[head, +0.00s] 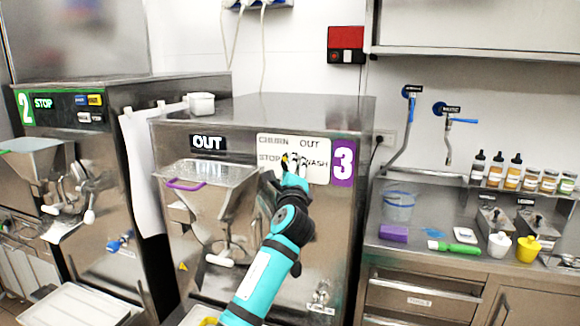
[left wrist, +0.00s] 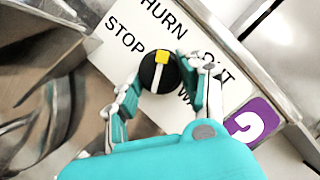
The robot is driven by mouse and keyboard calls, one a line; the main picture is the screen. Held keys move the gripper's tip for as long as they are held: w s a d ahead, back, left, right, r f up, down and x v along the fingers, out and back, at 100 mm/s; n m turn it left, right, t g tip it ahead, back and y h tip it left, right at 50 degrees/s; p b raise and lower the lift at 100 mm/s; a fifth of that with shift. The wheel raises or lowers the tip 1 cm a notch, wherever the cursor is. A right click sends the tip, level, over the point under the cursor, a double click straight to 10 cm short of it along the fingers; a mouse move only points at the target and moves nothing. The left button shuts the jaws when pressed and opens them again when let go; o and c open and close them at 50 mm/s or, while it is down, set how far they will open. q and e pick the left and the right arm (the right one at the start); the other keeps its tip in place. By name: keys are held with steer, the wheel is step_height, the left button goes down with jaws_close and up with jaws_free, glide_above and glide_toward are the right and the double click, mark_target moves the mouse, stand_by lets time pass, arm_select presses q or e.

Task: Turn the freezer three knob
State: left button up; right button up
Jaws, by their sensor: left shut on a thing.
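Freezer three (head: 270,112) is a steel machine with a purple "3" label. Its white panel (head: 318,172) reads CHURN, OUT, STOP and WASH; the panel also shows in the left wrist view (left wrist: 105,75). The round black knob (left wrist: 148,76) has a white line with a yellow tip. The tip points to the panel's upper left, toward the CHURN and STOP side. My left gripper (left wrist: 160,84) is shut on the knob, one finger on each side. In the head view, my left gripper (head: 293,168) covers most of the knob. My right gripper is not in view.
A hopper (head: 212,175) and spout stand out from freezer three's front, left of my arm. Freezer two (head: 105,130) stands to the left. On the right, a counter (head: 405,247) holds a purple sponge (head: 393,233), bottles and cups.

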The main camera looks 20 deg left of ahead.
arm_select(q)
steer(key=shift+r+n+g+h+p, duration=0.2)
steer(key=shift+n+g+p, duration=0.5)
steer(key=shift+n+p, duration=0.9)
steer(key=shift+r+n+g+h+p, duration=0.2)
steer(key=shift+n+g+p, duration=0.65)
steer(key=shift+n, duration=1.35)
steer(key=shift+r+n+g+h+p, duration=0.1)
steer(key=shift+n+g+h+p, duration=0.35)
steer(key=shift+n+p, duration=1.25)
steer(key=shift+f+n, duration=0.1)
steer(key=shift+n, duration=0.2)
steer(key=o, duration=1.2)
steer(key=shift+s, duration=0.1)
